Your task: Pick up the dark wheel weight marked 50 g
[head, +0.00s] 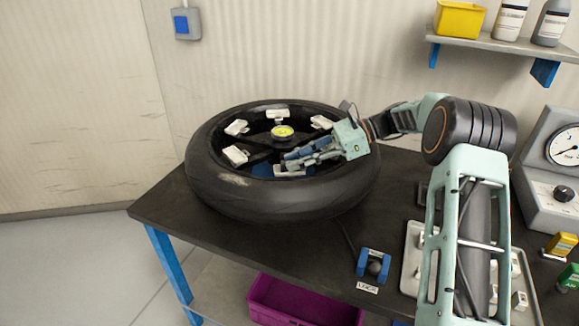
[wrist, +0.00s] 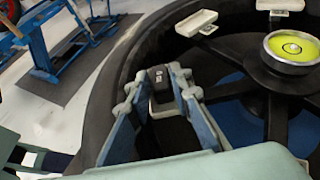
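The dark wheel weight (wrist: 179,76) shows in the wrist view as a small black block with a pale marking too small to read. It is at a pale block (wrist: 162,107) inside the tyre's rim. My gripper (wrist: 165,87) has its two blue-grey fingers spread, one on each side of the dark weight. Whether the fingertips press on it or stand just clear is not clear. In the head view my gripper (head: 290,160) reaches into the wheel from the right, and I cannot make out the dark weight there.
The tyre (head: 235,198) lies flat on the dark bench (head: 160,212). A round yellow-green level (head: 283,132) sits at its hub. Pale blocks (head: 236,127) ring the inside. A blue holder (head: 373,264) and pale tray (head: 411,262) are front right. A purple crate (head: 300,303) is below.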

